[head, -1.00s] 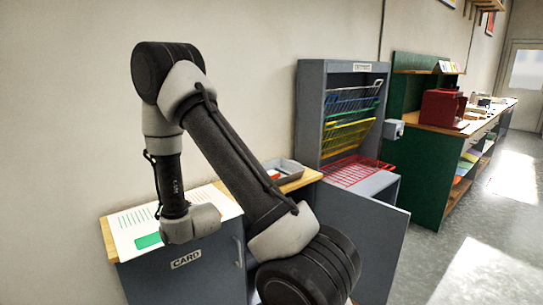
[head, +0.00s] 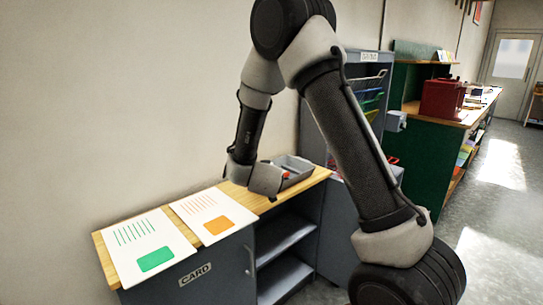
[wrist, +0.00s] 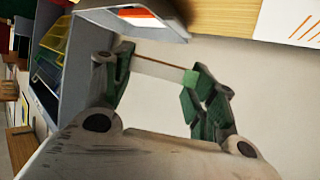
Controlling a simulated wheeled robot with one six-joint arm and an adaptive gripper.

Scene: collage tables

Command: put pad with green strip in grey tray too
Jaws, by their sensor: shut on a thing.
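My gripper (head: 264,180) is by the near left side of the grey tray (head: 305,180) on the wooden counter; its fingers are hard to make out in the head view. In the wrist view my gripper (wrist: 155,80) has its green fingers shut on a small pale pad with a green strip (wrist: 190,78) at one end. The pad is held across between the fingers, with a brown line along one edge. The grey tray also shows at the top of the wrist view (wrist: 130,17). Something red and white lies in it.
On the counter's left lie a sheet with a green block (head: 150,245) and a sheet with an orange block (head: 213,213). Below is a grey cabinet marked CARD (head: 195,275) with open shelves (head: 285,235). A red box (head: 440,100) stands farther back.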

